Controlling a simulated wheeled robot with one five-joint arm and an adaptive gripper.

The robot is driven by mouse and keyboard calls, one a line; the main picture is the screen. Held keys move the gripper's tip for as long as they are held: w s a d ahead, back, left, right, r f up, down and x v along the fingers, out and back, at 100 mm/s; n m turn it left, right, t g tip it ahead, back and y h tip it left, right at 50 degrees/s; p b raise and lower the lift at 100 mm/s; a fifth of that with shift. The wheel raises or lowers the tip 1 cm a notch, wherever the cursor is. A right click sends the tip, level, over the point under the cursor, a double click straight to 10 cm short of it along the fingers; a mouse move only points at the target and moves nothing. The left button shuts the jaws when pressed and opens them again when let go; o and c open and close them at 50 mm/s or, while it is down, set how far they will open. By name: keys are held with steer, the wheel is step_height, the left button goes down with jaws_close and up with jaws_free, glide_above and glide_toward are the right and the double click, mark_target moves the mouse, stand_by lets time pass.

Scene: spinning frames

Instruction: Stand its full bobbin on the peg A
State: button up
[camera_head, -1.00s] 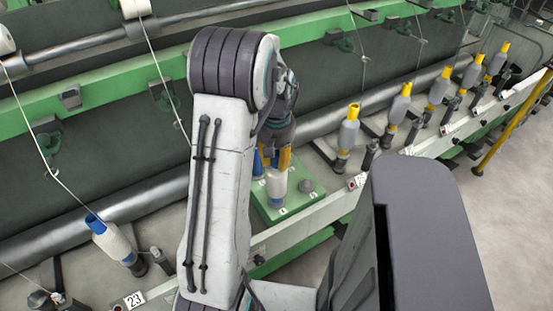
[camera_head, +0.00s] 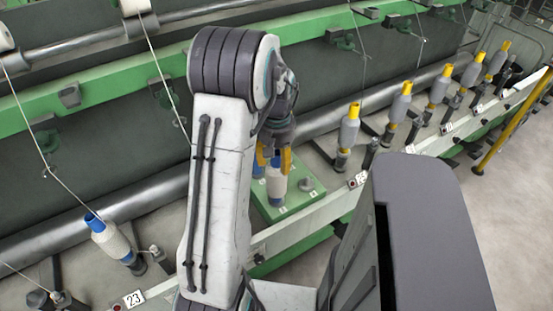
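A green block (camera_head: 303,197) with small white labels, too small to read, sits beyond my arm. A bobbin with a blue top and a pale body (camera_head: 277,187) stands upright at the block. My gripper (camera_head: 274,163) points down over it, with one yellow finger to each side of its blue top. Whether the fingers touch it is unclear. Another bit of blue shows at the left, mostly hidden by my arm. A short grey peg (camera_head: 306,184) stands bare on the block's right side. I cannot tell which peg is A.
A pale-wound bobbin with a blue top (camera_head: 112,241) leans on the machine at lower left, near the 23 label (camera_head: 134,299). Several grey bobbins with yellow tops (camera_head: 349,128) line the rail at right. Threads hang across the machine. Open floor (camera_head: 505,220) lies at lower right.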

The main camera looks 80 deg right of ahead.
step_height(320, 180, up, 12)
stand_by(0.9)
stand_by(0.7)
